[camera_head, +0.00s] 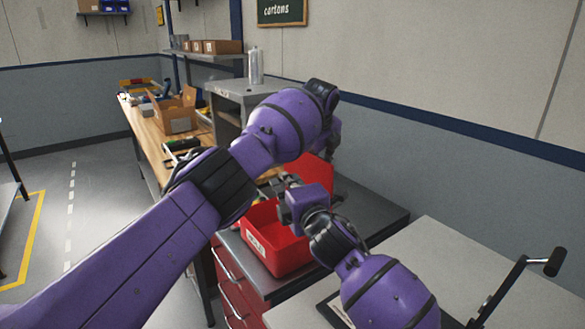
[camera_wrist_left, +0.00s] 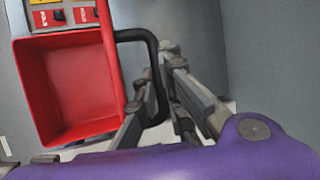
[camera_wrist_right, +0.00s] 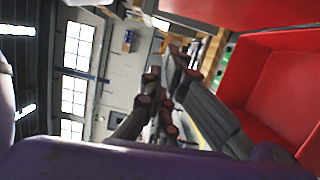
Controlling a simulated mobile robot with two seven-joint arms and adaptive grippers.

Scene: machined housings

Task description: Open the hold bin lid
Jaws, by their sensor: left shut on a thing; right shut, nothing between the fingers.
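The red hold bin (camera_head: 272,255) stands on the grey cabinet top, its inside exposed. Its red lid (camera_head: 318,172) is raised, tilted up at the back. The lid's black handle (camera_wrist_left: 153,55) shows in the left wrist view, beside the open bin (camera_wrist_left: 70,90). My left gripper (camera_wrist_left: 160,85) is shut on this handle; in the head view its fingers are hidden. My right gripper (camera_head: 283,186) is shut and empty above the bin's left side. In the right wrist view its closed fingers (camera_wrist_right: 163,75) are left of the bin's inside (camera_wrist_right: 285,95), with the lid (camera_wrist_right: 250,12) above.
The cabinet (camera_head: 240,300) has red drawers below. A wooden bench (camera_head: 150,140) with a cardboard box (camera_head: 175,115) lies behind. A pale table (camera_head: 450,260) with a black crank handle (camera_head: 520,275) is at the right. My left forearm crosses the view.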

